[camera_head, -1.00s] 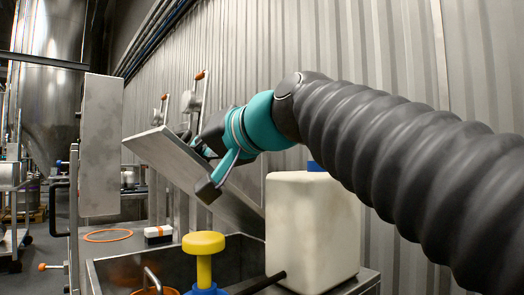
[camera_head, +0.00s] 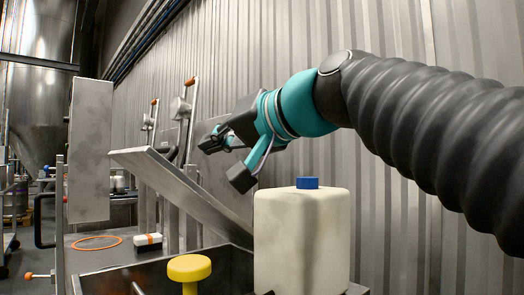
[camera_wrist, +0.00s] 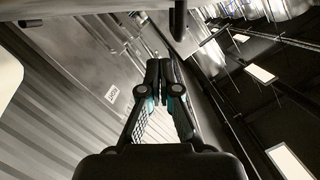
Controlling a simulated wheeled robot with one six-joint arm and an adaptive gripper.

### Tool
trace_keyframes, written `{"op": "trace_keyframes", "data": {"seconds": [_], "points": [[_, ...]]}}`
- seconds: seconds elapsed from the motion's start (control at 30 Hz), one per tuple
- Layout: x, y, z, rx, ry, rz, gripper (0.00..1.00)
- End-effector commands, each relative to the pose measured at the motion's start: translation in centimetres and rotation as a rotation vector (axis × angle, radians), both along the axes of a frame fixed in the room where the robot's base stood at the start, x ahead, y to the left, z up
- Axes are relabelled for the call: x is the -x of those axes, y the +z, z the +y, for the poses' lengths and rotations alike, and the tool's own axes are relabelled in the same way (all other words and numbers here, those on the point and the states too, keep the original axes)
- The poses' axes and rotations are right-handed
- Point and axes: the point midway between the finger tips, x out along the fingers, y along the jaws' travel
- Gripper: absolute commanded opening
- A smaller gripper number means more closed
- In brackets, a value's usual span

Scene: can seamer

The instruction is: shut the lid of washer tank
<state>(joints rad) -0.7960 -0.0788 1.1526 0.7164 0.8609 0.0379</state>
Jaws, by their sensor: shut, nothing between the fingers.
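The washer tank (camera_head: 90,283) is an open metal basin at the bottom of the head view. Its flat metal lid (camera_head: 165,182) stands open, tilted up towards the left, with its lower end by the tank's right back. My gripper (camera_head: 208,143) is above and to the right of the lid's raised part, in front of the corrugated wall. It looks apart from the lid. In the wrist view its fingers (camera_wrist: 165,72) are together with nothing between them.
A white canister (camera_head: 302,240) with a blue cap stands right of the tank. A yellow knob (camera_head: 189,267) rises at the tank's front. An orange ring (camera_head: 97,242) and a small white-and-orange block (camera_head: 148,240) lie left. An upright metal panel (camera_head: 90,150) stands at left.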

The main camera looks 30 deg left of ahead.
Motion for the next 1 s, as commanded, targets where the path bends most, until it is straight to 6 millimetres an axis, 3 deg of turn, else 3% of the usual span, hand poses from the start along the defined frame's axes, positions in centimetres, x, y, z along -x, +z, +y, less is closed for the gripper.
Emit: {"op": "trace_keyframes", "data": {"seconds": [0.2, 0.43, 0.6, 0.8, 1.0], "points": [[0.8, 0.6, -3.4, 0.001, -0.001, 0.000, 0.00], [1.1, 1.3, -4.8, 0.001, 0.000, 0.000, 0.00], [-0.9, 2.5, -3.4, 0.023, -0.004, 0.026, 0.00], [-3.5, 7.2, -1.0, 0.050, 0.031, 0.032, 0.00], [-2.8, 10.5, 0.2, 0.153, 0.152, 0.071, 0.00]]}}
